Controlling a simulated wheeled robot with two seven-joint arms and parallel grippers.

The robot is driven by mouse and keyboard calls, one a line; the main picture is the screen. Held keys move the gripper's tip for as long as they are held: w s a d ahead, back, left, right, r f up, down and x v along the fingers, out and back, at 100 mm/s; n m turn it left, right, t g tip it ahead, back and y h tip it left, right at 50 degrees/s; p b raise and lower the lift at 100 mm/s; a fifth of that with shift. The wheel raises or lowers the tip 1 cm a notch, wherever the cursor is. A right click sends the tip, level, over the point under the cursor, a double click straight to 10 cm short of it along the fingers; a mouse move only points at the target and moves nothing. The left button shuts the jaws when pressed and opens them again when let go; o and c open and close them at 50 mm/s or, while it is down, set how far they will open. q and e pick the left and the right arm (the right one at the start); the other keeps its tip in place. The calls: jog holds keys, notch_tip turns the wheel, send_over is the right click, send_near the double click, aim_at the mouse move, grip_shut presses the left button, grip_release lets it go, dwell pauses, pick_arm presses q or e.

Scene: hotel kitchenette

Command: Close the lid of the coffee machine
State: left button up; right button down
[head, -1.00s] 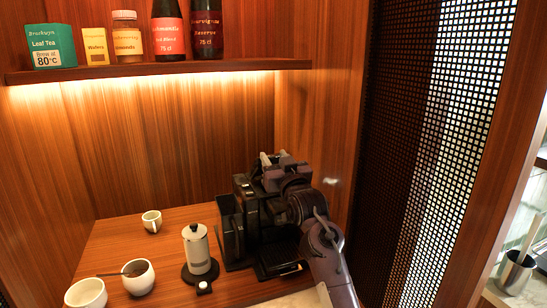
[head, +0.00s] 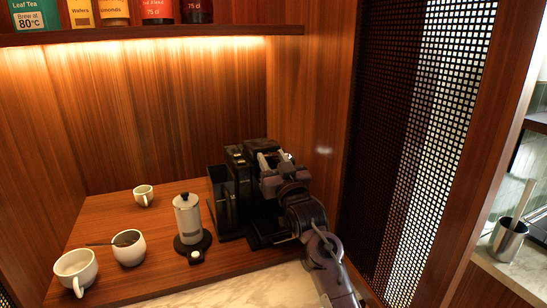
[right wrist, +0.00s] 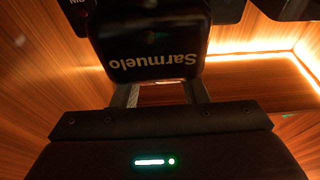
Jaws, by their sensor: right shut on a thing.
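The black coffee machine (head: 228,192) stands at the right end of the wooden counter, against the side wall. My right gripper (head: 273,160) is over its front right side, and my arm hides much of that side. The gripper is shut on a black part lettered "Sarmuelo", seen upside down between the fingers in the right wrist view (right wrist: 150,55). This part appears to be the machine's lid. How far the lid is tilted cannot be told. My left gripper is not in view.
White cups (head: 128,248) (head: 76,268) (head: 143,194) stand further left. A shelf (head: 150,34) with jars and bottles hangs above. A perforated dark panel (head: 400,150) is close on the right.

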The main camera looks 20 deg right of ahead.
jog(key=shift+f, duration=0.45)
jog(key=c, duration=0.9)
grip_release()
jog(key=shift+w+a, duration=0.1)
jog(key=shift+w, duration=0.2)
jog(key=shift+o, duration=0.3)
jog(key=shift+r, duration=0.2)
jog(key=shift+s, duration=0.15)
jog(key=shift+s+f, duration=0.25)
jog(key=b+v, duration=0.2)
jog(key=v, duration=0.5)
jog(key=shift+r, duration=0.15)
jog(key=shift+s, duration=0.1)
